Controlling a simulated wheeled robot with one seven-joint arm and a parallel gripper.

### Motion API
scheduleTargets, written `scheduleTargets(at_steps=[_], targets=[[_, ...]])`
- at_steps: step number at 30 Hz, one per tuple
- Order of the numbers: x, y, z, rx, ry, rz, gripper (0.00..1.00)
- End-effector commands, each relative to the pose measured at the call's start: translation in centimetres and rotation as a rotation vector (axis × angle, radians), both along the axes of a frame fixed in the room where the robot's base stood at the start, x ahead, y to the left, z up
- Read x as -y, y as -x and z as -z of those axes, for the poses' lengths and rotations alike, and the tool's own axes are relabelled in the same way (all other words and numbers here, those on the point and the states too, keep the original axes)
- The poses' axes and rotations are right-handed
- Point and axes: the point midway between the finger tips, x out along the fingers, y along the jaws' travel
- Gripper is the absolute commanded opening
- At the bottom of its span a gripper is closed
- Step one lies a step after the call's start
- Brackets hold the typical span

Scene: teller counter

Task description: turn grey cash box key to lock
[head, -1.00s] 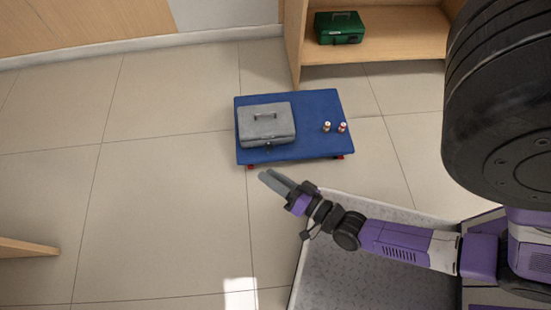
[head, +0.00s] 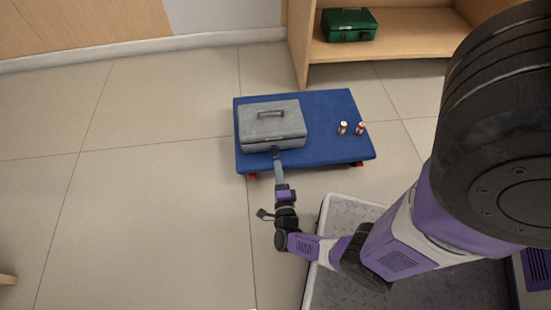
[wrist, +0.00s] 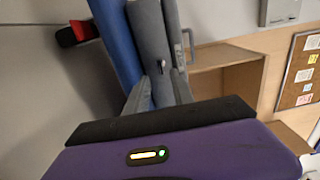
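The grey cash box (head: 272,122) sits closed on the blue platform, its carry handle on top. Its key (head: 275,151) is a small dark shape at the lock on the near side. My gripper (head: 278,163) points at this side from the front, its fingertips close to the key. In the wrist view the box (wrist: 148,25) appears turned on its side, and the small key (wrist: 162,66) shows between and just beyond the fingertips. My gripper (wrist: 158,85) is open, its fingers apart on either side of the key. I cannot tell whether they touch it.
The blue platform (head: 325,110) stands low on the tiled floor. Two small red-and-white items (head: 352,129) stand on its right side. A green cash box (head: 349,24) sits on a wooden shelf (head: 400,45) behind. The floor left of the platform is clear.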

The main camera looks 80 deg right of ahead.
Motion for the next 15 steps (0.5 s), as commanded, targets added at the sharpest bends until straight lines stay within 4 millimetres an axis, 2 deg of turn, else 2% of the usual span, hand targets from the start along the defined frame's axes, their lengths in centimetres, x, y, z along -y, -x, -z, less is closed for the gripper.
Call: scheduleTargets(at_steps=[9,15], targets=[[4.4,-1.9,0.2,0.0,0.001,0.0,0.29],[6.0,-2.6,0.0,-0.001,0.001,-0.001,0.29]])
